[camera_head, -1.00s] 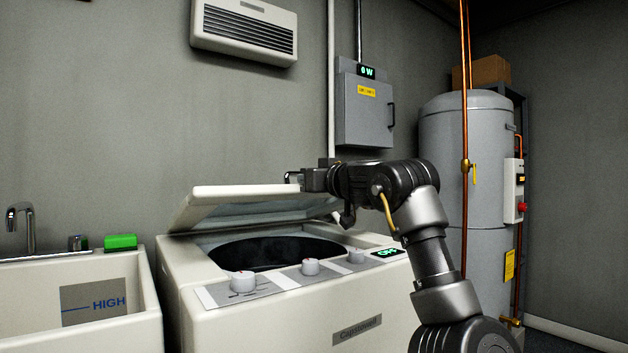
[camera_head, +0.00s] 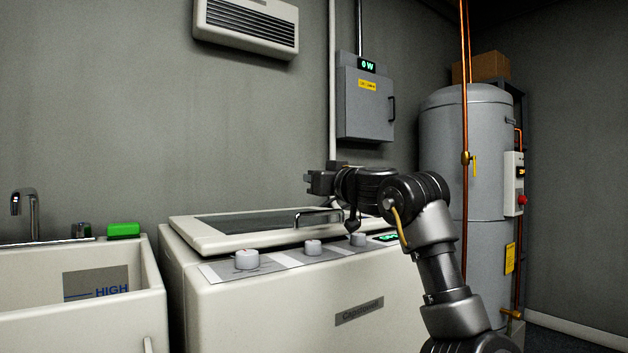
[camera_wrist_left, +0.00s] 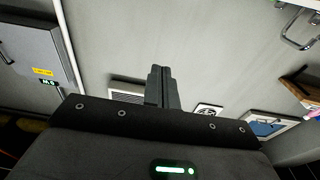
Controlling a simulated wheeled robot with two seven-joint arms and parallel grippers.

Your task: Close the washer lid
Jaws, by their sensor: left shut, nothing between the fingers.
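The washer (camera_head: 290,310) is a cream top-loader. Its lid (camera_head: 185,233), with a dark window and a chrome handle (camera_head: 318,213), lies down nearly flat over the tub opening, which is now hidden. Any small gap under the lid's edge cannot be told. My left gripper (camera_head: 312,183) is above the lid's right part, apart from the handle, shut and empty. My right gripper is not in view.
Knobs (camera_head: 313,247) line the washer's front panel. A sink (camera_head: 150,310) with a tap (camera_head: 24,212) and a green block (camera_head: 123,230) stands at left. A grey wall box (camera_head: 364,105), a copper pipe (camera_head: 465,120) and a tank (camera_head: 440,150) are behind at right.

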